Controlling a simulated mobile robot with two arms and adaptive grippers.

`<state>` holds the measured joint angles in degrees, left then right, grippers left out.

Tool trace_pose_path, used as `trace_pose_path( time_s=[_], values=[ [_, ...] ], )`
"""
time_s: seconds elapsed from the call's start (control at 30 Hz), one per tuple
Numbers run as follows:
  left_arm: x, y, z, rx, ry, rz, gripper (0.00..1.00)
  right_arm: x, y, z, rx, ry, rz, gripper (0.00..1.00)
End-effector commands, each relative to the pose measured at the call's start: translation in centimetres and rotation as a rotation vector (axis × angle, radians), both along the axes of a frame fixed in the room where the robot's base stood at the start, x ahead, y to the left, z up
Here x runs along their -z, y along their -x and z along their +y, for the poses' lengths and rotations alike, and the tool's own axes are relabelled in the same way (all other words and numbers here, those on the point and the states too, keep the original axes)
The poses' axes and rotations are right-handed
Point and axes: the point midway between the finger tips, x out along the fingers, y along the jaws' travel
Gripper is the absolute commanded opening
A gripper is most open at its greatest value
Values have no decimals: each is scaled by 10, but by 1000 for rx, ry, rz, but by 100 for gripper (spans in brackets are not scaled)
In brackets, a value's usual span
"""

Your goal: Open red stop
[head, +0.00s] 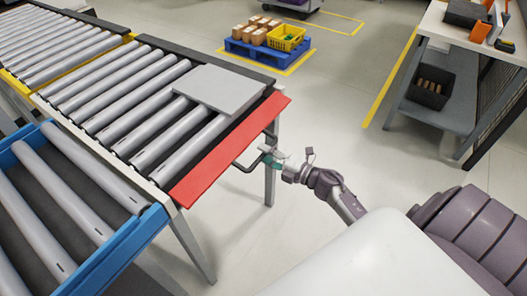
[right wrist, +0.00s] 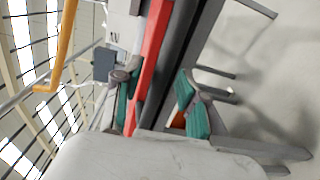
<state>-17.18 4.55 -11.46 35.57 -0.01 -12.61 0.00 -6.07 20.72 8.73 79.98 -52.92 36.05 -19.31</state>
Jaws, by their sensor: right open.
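The red stop (head: 230,150) is a long flat red bar across the end of the grey roller conveyor (head: 130,95). A grey panel (head: 223,89) lies on the rollers just behind it. A dark bent handle (head: 249,161) sticks out below the stop's outer edge. My right gripper (head: 277,157) is beside this handle; whether they touch is unclear. In the right wrist view my right gripper (right wrist: 155,92) has its teal-padded fingers apart, with the red stop (right wrist: 153,45) showing beyond and between them. My left gripper is not in view.
A blue-framed roller conveyor (head: 110,255) stands at the lower left. A blue pallet (head: 268,50) with boxes and a yellow crate (head: 286,38) sits on the floor behind. A workbench (head: 455,85) stands at right. The floor between is clear.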

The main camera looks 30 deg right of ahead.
Motion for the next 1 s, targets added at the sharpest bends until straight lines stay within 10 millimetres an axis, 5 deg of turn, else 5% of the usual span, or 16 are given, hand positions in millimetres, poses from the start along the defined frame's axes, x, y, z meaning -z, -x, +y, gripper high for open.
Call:
trace_pose_path(
  time_s=[0.4,0.67,1.0],
  values=[
    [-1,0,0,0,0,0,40,1,-9,4,-1,0,1,41],
    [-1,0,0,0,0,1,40,1,-9,4,-1,0,1,0],
    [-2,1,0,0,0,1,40,0,-9,4,-1,1,2,0]
  ],
)
